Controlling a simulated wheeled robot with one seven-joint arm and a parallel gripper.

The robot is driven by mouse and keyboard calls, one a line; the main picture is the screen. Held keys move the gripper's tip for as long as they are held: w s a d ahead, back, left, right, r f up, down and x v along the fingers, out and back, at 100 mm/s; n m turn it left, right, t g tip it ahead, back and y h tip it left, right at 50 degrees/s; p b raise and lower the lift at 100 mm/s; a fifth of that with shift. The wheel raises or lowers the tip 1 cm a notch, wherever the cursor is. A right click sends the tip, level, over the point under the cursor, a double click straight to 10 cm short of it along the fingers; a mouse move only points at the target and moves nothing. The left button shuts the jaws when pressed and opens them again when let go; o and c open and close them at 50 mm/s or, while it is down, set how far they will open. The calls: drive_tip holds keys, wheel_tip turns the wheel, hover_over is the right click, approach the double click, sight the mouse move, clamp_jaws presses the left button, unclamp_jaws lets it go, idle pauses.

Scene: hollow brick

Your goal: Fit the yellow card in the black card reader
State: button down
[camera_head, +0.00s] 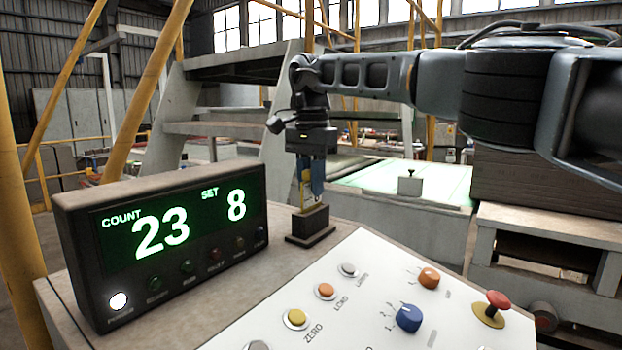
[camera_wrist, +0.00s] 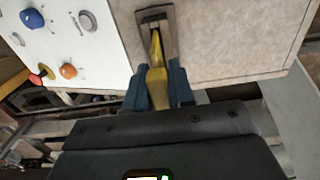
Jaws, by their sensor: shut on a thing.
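The yellow card (camera_head: 306,190) is held upright between the blue fingers of my gripper (camera_head: 312,188), directly above the black card reader (camera_head: 311,222). The reader stands on the worktop beside the display box. The lower end of the card meets the top of the reader; I cannot tell how deep it sits in the slot.
A display box (camera_head: 160,240) showing 23 and 8 stands close left of the reader.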

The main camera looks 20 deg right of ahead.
drive_tip(key=c, duration=0.9)
unclamp_jaws()
drive_tip(key=shift+r+p, duration=0.3)
drive_tip(key=shift+r, duration=3.6)
